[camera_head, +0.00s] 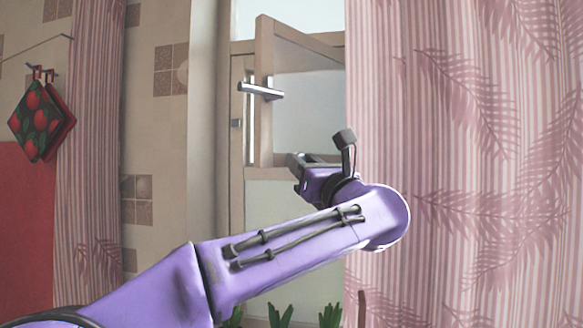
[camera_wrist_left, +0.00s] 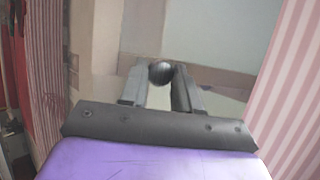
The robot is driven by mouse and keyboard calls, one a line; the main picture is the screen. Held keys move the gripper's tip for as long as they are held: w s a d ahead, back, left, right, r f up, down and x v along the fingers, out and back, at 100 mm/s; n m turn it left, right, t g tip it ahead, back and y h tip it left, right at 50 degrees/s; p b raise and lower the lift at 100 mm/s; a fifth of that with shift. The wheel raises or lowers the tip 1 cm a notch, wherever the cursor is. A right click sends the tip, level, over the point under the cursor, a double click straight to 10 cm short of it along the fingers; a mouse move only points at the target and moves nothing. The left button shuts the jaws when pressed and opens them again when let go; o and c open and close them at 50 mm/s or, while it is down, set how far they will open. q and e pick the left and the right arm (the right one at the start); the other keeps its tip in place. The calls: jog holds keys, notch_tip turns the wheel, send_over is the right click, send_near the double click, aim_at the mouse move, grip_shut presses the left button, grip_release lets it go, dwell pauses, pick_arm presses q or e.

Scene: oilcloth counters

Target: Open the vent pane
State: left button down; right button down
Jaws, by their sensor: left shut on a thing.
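The vent pane (camera_head: 308,105) is a pale pane in a beige wooden frame. It stands ajar, its left edge swung out from the window frame. A silver lever handle (camera_head: 261,91) sits on that left edge. What the knob is fixed to is hidden. A beige rail (camera_wrist_left: 218,77) crosses behind it. My right gripper is out of view.
A pink leaf-patterned curtain (camera_head: 470,170) hangs close to the right of my left wrist. A striped curtain (camera_head: 90,130) hangs at the left. Green leaves (camera_head: 280,314) show at the bottom.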

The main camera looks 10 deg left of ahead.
pick_arm(q)
jog(key=shift+s+d+r, duration=0.15)
jog(key=shift+d+r, duration=0.05)
jog(key=shift+r, duration=0.05)
jog(key=c, duration=1.1)
grip_release()
jog(key=shift+o, duration=1.4)
jog(key=shift+d+f, duration=0.1)
jog(key=shift+d, duration=0.15)
jog(key=b+v, duration=0.4)
jog(key=v, duration=0.6)
jog(key=shift+f+b, duration=0.2)
jog(key=shift+b, duration=0.2)
